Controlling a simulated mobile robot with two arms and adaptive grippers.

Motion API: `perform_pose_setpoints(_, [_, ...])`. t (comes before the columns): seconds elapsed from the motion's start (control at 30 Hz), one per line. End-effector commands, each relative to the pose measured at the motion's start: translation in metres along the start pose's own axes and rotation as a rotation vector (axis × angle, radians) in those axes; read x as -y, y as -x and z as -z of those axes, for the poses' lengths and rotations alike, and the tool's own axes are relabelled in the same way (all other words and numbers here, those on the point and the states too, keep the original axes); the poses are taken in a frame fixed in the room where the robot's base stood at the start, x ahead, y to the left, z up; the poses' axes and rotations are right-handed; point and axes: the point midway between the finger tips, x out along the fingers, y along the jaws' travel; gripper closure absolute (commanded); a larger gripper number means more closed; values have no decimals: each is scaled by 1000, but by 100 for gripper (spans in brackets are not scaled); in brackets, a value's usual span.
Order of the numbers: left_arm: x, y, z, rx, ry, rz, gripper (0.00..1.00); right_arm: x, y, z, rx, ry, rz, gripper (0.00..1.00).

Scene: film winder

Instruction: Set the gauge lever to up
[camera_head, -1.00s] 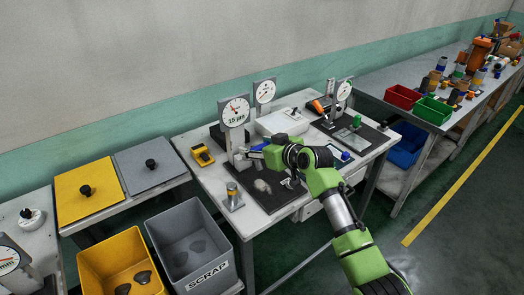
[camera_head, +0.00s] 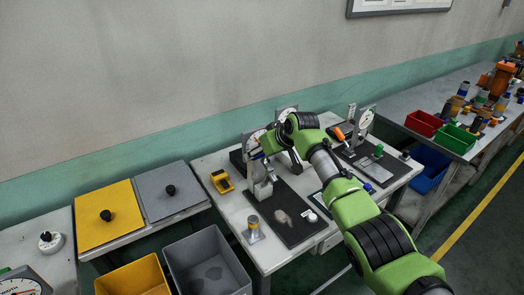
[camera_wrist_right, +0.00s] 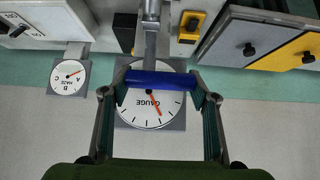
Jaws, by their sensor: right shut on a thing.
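The gauge (camera_head: 253,140) is a round white dial on a grey stand on the middle table, partly covered by my right arm in the head view. In the right wrist view the gauge dial (camera_wrist_right: 150,112) appears upside down with an orange needle. The gauge lever has a blue handle (camera_wrist_right: 160,80) on a grey arm and crosses in front of the dial. My right gripper (camera_wrist_right: 160,88) is shut on the blue handle, one finger at each end. In the head view the right gripper (camera_head: 264,148) is at dial height. My left gripper is not in view.
A second dial (camera_wrist_right: 69,76) stands beside the gauge. A yellow device (camera_head: 221,181) lies left of the stand on the table. Another gauge station (camera_head: 365,125) stands to the right.

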Motion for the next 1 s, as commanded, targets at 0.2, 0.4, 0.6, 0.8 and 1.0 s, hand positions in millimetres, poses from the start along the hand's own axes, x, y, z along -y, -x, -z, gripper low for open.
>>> perform_pose_setpoints(0.2, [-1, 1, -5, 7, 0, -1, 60, 0, 1, 2, 9, 2, -1, 84])
perform_pose_setpoints(0.4, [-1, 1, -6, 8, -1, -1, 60, 0, 1, 3, 8, 2, -1, 84])
perform_pose_setpoints(0.6, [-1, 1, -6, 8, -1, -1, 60, 1, 1, 2, 8, 2, -1, 28])
perform_pose_setpoints(0.8, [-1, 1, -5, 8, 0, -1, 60, 0, 0, 1, 11, 1, 0, 28])
perform_pose_setpoints(1.0, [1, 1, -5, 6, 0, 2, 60, 0, 3, 1, 10, 1, 0, 28])
